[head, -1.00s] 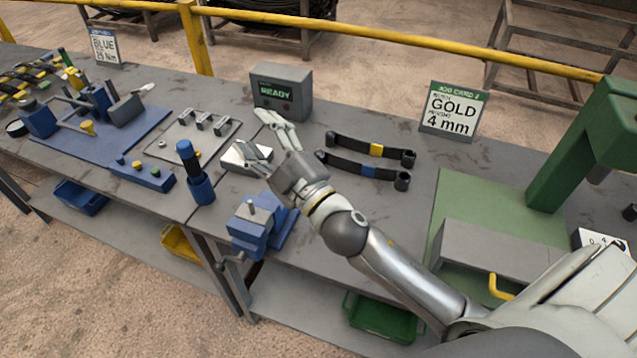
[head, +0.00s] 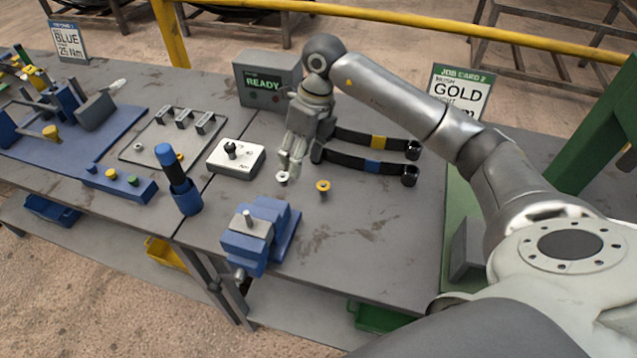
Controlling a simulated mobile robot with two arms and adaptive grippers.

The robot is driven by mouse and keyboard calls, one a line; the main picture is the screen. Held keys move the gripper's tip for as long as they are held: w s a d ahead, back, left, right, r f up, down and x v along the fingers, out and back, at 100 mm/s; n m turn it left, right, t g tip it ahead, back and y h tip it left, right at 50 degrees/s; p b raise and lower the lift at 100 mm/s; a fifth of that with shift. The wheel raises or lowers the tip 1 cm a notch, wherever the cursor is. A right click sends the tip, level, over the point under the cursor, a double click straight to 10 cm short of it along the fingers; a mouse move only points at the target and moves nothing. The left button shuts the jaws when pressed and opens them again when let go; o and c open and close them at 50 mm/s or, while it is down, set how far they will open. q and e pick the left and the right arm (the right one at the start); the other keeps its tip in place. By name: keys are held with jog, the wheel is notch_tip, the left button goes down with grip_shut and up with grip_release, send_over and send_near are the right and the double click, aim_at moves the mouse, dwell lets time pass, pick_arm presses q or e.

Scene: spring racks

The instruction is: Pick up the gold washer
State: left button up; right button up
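The gold washer (head: 323,186) is a small yellow ring on a short stand on the grey bench, right of centre. A pale silver washer (head: 282,177) is on a similar stand to its left. My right gripper (head: 291,168) points down just above and behind the silver washer, to the left of the gold one. Its fingers look close together, and I cannot tell whether they are open or shut. The gold washer is apart from the gripper and fully in view. My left gripper is not in view.
A blue vise (head: 262,235) stands in front of the washers. A white block (head: 236,160) with a dark knob lies to the left. Two dark bars (head: 345,160) lie behind the gold washer. A READY box (head: 268,80) and a GOLD card (head: 458,97) stand farther back.

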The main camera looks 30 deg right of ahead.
jog(key=d+f+m+h+b, duration=0.1)
jog(key=d+f+h+b, duration=0.15)
jog(key=d, duration=0.35)
jog(key=p, duration=0.2)
send_over(323, 185)
jog(key=f, duration=0.3)
jog(key=shift+s+d+f+g, duration=0.15)
jog(key=shift+s+f+g, duration=0.1)
jog(key=shift+f+g, duration=0.1)
jog(key=f, duration=0.1)
jog(key=f+p, duration=0.1)
jog(key=f, duration=0.2)
jog(key=shift+w+f+p, duration=0.25)
jog(key=shift+f+p, duration=0.15)
jog(key=shift+f, duration=0.55)
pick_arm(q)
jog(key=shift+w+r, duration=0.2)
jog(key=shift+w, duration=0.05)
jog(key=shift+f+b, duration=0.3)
pick_arm(e)
jog(key=shift+f, duration=0.3)
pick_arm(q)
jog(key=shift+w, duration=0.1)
pick_arm(e)
jog(key=c, duration=0.9)
